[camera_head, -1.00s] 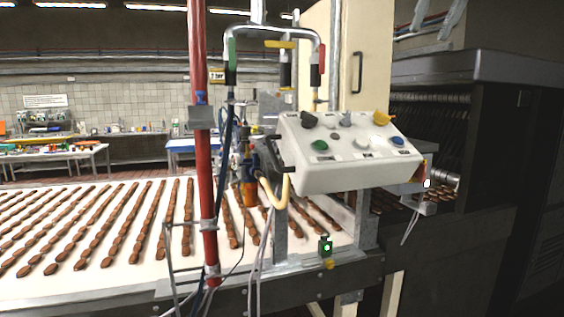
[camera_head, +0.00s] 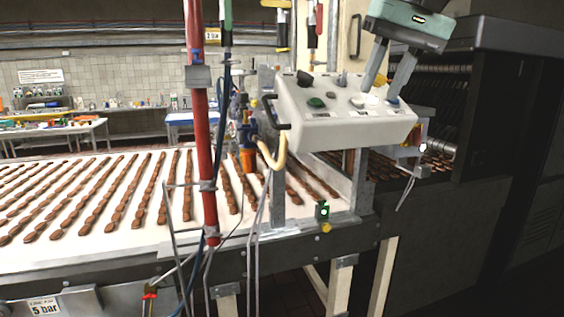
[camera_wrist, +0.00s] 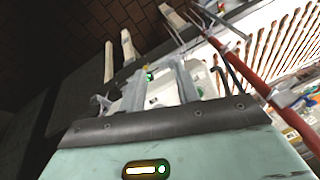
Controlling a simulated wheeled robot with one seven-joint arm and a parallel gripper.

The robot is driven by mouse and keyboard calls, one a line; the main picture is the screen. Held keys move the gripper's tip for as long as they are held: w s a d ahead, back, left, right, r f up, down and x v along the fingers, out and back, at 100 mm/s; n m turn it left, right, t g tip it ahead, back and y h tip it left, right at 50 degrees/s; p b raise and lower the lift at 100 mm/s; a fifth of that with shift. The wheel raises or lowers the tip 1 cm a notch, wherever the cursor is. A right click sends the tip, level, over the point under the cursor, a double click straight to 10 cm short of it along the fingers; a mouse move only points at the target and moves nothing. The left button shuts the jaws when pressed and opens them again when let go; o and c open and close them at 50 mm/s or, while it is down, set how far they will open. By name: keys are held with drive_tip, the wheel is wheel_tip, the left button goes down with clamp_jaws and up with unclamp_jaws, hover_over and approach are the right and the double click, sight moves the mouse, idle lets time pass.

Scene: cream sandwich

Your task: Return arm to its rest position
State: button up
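My gripper (camera_head: 381,93) hangs at the upper right of the head view, with a teal body and two grey fingers pointing down. The fingers are apart with nothing between them. The fingertips overlap the right part of the white control panel (camera_head: 345,135) in the picture; I cannot tell how far they are from it. In the wrist view the two fingers of my gripper (camera_wrist: 156,72) are also apart and empty, above the teal body. The panel has several coloured knobs and buttons, and the fingers partly hide those on its right side.
A conveyor (camera_head: 105,242) with rows of brown pieces spreads to the left. A red pole (camera_head: 204,140) stands left of the panel, with hoses beside it. A dark machine (camera_head: 510,130) fills the right. A small green-lit box (camera_head: 323,210) sits on the conveyor frame.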

drive_tip(key=s+a+f+n+g+b, duration=0.1)
drive_tip(key=s+a+f, duration=0.1)
drive_tip(key=f, duration=0.4)
drive_tip(key=s+a+f+n+b, duration=0.1)
drive_tip(key=s+a+f, duration=0.15)
drive_tip(key=f, duration=0.35)
drive_tip(key=s+d+f+n+g+h+b, duration=0.1)
drive_tip(key=s+f+n, duration=0.1)
drive_tip(key=s+f, duration=0.8)
drive_tip(key=s+d+f+n+g+h+b, duration=0.1)
drive_tip(key=s+d+f+n+b, duration=0.1)
drive_tip(key=s+f, duration=0.8)
wheel_tip(320, 180, down, 6)
drive_tip(key=shift+s+r+n, duration=0.15)
drive_tip(key=shift+s+n, duration=0.05)
drive_tip(key=shift+n, duration=0.4)
